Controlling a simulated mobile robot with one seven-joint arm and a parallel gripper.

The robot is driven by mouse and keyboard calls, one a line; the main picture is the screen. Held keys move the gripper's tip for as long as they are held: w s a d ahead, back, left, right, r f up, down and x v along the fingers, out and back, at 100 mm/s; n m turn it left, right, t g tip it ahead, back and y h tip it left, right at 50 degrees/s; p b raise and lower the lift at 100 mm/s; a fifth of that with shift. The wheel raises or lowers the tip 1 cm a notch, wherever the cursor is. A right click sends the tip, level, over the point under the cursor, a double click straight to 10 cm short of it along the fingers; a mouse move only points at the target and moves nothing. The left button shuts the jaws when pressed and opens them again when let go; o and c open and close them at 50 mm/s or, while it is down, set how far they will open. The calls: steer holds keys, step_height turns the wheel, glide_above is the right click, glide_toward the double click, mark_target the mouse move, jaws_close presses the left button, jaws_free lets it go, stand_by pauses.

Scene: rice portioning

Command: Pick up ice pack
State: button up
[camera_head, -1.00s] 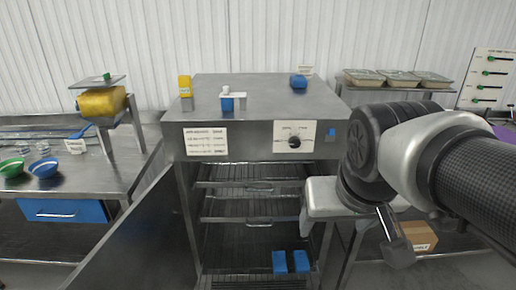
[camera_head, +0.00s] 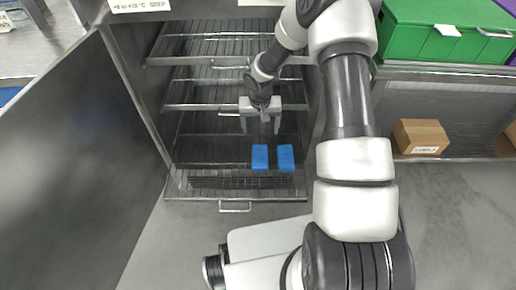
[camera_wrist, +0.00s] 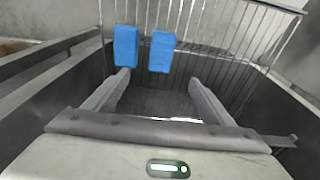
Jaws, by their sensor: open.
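Two blue ice packs, a left one (camera_head: 260,157) and a right one (camera_head: 286,157), stand side by side low in the open metal cabinet (camera_head: 235,193). The wrist view shows the same two blue blocks, one (camera_wrist: 126,46) near the left fingertip and one (camera_wrist: 161,52) between the fingers' lines. Neither pack looks gripped. Whether the left fingertip touches the left pack I cannot tell.
The cabinet door (camera_head: 75,150) hangs open at the left. Wire shelves (camera_head: 205,102) and the cabinet walls closely surround my gripper. A green bin (camera_head: 440,35) and a cardboard box (camera_head: 420,137) are on the right. The floor in front is partly covered by my arm.

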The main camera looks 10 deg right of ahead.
steer(key=b, duration=0.3)
glide_above(260, 156)
steer(key=f, duration=1.4)
steer(key=shift+s+a+f, duration=0.3)
steer(key=shift+s+f, duration=0.05)
steer(key=shift+f, duration=0.05)
steer(key=shift+w+d+f+b, duration=0.1)
steer(key=shift+f+b, duration=0.2)
steer(key=shift+f, duration=0.55)
steer(key=shift+w+d+f+b, duration=0.15)
steer(key=shift+f+b, duration=0.1)
steer(key=shift+f, duration=0.65)
steer(key=shift+w+d+f+b, duration=0.1)
steer(key=shift+f+b, duration=0.2)
steer(key=shift+f, duration=0.55)
steer(key=shift+c, duration=0.3)
steer(key=c, duration=1.3)
